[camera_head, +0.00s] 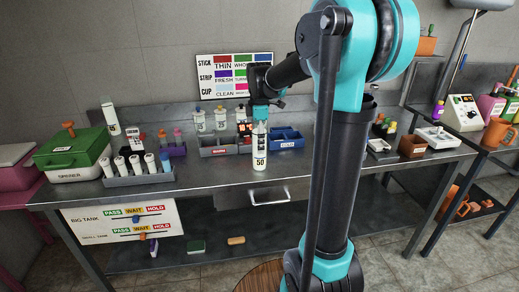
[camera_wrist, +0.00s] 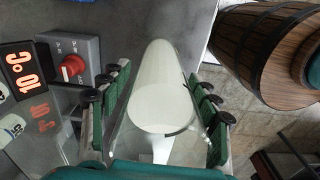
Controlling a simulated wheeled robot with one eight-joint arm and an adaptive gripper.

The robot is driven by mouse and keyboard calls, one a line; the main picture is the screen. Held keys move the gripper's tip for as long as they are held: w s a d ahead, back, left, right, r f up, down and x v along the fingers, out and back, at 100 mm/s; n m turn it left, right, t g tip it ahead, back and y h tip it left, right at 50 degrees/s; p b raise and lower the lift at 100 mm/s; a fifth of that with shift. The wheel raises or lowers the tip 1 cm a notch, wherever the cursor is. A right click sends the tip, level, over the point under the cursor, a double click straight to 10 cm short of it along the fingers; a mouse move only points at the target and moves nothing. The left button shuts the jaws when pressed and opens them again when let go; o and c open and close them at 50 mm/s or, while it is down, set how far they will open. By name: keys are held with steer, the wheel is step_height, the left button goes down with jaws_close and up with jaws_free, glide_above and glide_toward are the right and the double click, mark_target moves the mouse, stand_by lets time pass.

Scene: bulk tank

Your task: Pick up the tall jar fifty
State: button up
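The tall white jar marked 50 (camera_head: 260,151) stands upright near the front edge of the metal bench in the head view. My gripper (camera_head: 262,107) is right above it and points down. In the wrist view the jar (camera_wrist: 162,95) is a white cylinder lying between my two green-padded fingers (camera_wrist: 160,115). The fingers look open, with a gap to the jar on the left side and little room on the right. Whether either pad touches it is hard to tell. The jar's label is not visible in the wrist view.
A box with a red knob (camera_wrist: 73,66) and a red-digit display (camera_wrist: 20,68) sit close to my gripper. A barrel (camera_wrist: 262,45) stands beyond the bench edge.

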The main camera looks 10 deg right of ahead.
jaws_close()
steer(key=shift+r, duration=0.2)
stand_by(0.4)
step_height(320, 180, up, 19)
steer(key=shift+r, duration=0.2)
stand_by(1.4)
